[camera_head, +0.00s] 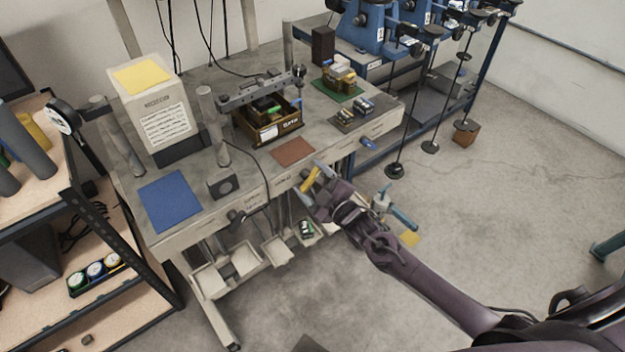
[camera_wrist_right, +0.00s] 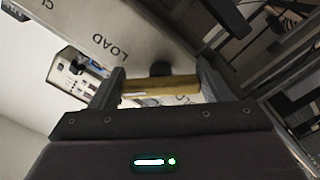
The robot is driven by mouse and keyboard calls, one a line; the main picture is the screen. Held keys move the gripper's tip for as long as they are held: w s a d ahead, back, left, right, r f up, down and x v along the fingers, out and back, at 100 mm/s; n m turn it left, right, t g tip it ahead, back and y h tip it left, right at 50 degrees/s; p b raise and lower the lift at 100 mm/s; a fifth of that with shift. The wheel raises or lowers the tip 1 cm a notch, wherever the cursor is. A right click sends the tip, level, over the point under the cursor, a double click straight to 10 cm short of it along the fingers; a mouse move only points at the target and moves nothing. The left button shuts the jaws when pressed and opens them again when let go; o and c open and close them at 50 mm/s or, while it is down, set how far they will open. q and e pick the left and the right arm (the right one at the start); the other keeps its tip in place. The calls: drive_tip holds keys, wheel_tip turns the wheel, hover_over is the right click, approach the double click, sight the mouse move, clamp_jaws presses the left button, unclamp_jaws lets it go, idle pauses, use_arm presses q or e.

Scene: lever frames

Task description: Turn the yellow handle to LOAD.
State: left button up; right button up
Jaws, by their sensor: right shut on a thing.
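The yellow handle (camera_head: 311,179) is at the front edge of the workbench, below the brown mat. It also shows in the right wrist view (camera_wrist_right: 160,87), lying crosswise between my fingers. My right gripper (camera_head: 312,184) is shut on the yellow handle; the right wrist view shows its two fingers (camera_wrist_right: 158,90) at the handle's two ends. The word LOAD (camera_wrist_right: 110,47) is printed upside down on the pale panel behind the handle, to its upper left. A dark round pivot (camera_wrist_right: 160,69) sits just above the handle. My left gripper is not in view.
The workbench (camera_head: 225,215) carries a blue mat (camera_head: 171,200), a brown mat (camera_head: 293,151) and a fixture with a brown box (camera_head: 268,128). A blue handle (camera_head: 368,144) is on the front edge to the right. Small bins (camera_head: 278,249) hang below.

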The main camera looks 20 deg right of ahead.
idle(0.5)
drive_tip(key=o, duration=1)
drive_tip(key=shift+s, duration=0.1)
drive_tip(key=b+v, duration=0.1)
drive_tip(key=v, duration=0.6)
drive_tip(key=shift+s+d, duration=0.2)
drive_tip(key=shift+s, duration=0.1)
drive_tip(key=s+d+f+m+g+h, duration=0.25)
drive_tip(key=s+f, duration=0.25)
drive_tip(key=f, duration=0.5)
drive_tip(key=s+d+f+m+g+h, duration=0.1)
drive_tip(key=s+d+f+m+g, duration=0.3)
drive_tip(key=f, duration=0.7)
drive_tip(key=s+f+g+h, duration=0.1)
drive_tip(key=s+f+h, duration=0.1)
drive_tip(key=s+f, duration=0.6)
drive_tip(key=s+a+f+m+g, duration=0.1)
drive_tip(key=s+f+g, duration=0.1)
drive_tip(key=s+f, duration=0.3)
drive_tip(key=s+a+f+m+g, duration=0.1)
drive_tip(key=s+f+g, duration=0.2)
drive_tip(key=s, duration=0.9)
drive_tip(key=s+a+f+m+g, duration=0.2)
drive_tip(key=s+f+g, duration=0.1)
drive_tip(key=s+f, duration=0.5)
drive_tip(key=shift+s+g+h, duration=0.25)
drive_tip(key=shift+h, duration=0.1)
